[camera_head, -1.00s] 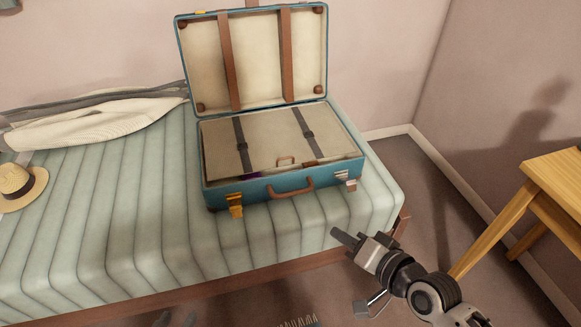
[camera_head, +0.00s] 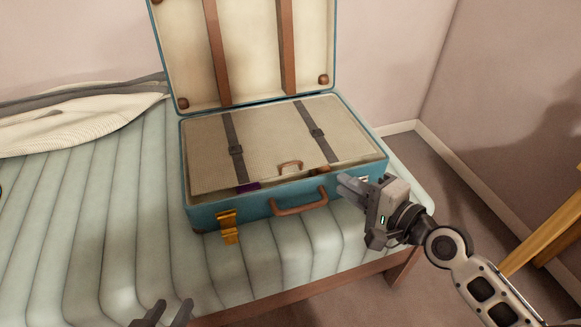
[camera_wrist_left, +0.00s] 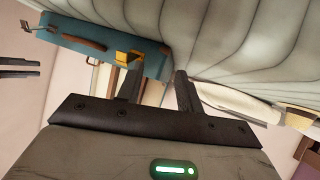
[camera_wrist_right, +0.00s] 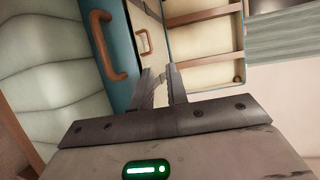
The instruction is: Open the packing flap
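The packing flap (camera_head: 275,135) is a beige panel with two dark straps, lying flat over the base of the open teal suitcase (camera_head: 262,207). Its small brown loop handle (camera_head: 290,166) is at the front edge; the handle also shows in the right wrist view (camera_wrist_right: 144,42). My right gripper (camera_head: 343,187) is at the suitcase's front right corner, right of the loop handle, with a narrow gap between its fingers and nothing in them. My left gripper (camera_head: 166,308) is open and empty, low in front of the bed, with only its fingertips in the head view.
The suitcase lid (camera_head: 252,55) stands open at the back. A larger brown carry handle (camera_head: 300,203) and a gold latch (camera_head: 228,226) are on the front wall. Purple stuff (camera_head: 247,187) peeks out under the flap edge.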

